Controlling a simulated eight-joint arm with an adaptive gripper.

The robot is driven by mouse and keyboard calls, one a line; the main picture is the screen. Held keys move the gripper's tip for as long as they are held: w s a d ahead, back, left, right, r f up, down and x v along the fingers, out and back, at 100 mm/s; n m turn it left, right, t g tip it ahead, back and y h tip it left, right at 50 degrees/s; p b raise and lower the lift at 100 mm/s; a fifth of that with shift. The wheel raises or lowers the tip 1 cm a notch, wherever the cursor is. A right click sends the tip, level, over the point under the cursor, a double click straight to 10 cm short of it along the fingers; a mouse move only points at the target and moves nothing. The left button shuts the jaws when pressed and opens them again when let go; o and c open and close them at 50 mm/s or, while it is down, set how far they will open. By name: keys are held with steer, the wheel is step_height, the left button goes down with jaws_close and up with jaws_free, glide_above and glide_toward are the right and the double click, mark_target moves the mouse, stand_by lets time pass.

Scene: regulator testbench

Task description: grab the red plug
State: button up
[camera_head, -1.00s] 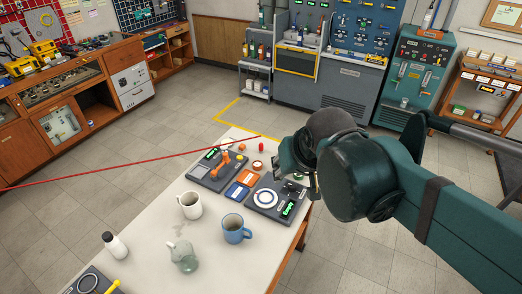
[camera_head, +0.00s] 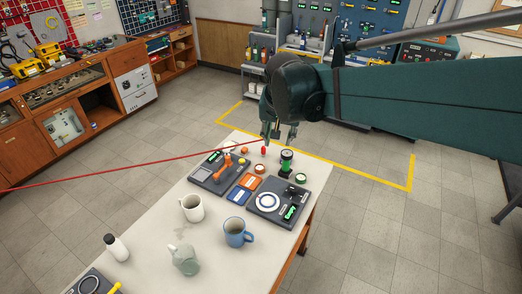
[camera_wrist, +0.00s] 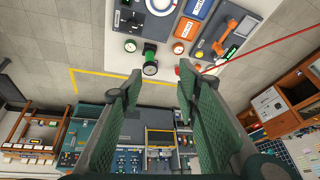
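The red plug (camera_head: 263,149) is a small red piece near the far end of the white table (camera_head: 150,223). In the wrist view only a bit of red (camera_wrist: 177,70) shows, beside the tip of the right-hand finger and partly hidden by it. My gripper (camera_head: 279,136) hangs above the far table edge, close to the plug in the picture. In the wrist view its two green fingers (camera_wrist: 158,82) are spread apart with nothing between them. I cannot tell the exact height of the fingers over the plug.
A black and green cylinder (camera_head: 286,163) stands right of the plug. A yellow-orange ball (camera_head: 244,150), round gauges and an orange box (camera_head: 251,181) are close by. A thin red line (camera_head: 130,164) runs in from the left. Two mugs and a glass jug (camera_head: 184,259) stand nearer.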

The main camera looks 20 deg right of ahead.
steer(key=w+f+m+g, duration=0.1)
steer(key=w+f+m, duration=0.25)
steer(key=w, duration=0.65)
steer(key=m+g+h, duration=0.3)
steer(key=m, duration=0.4)
glide_above(262, 147)
steer(key=a, duration=0.2)
step_height(262, 147, down, 23)
steer(key=shift+s+a, duration=0.15)
steer(key=shift+s, duration=0.3)
steer(key=shift+f, duration=0.1)
steer(key=shift+x, duration=1.25)
steer(key=shift+x, duration=2.6)
steer(key=shift+w, duration=0.1)
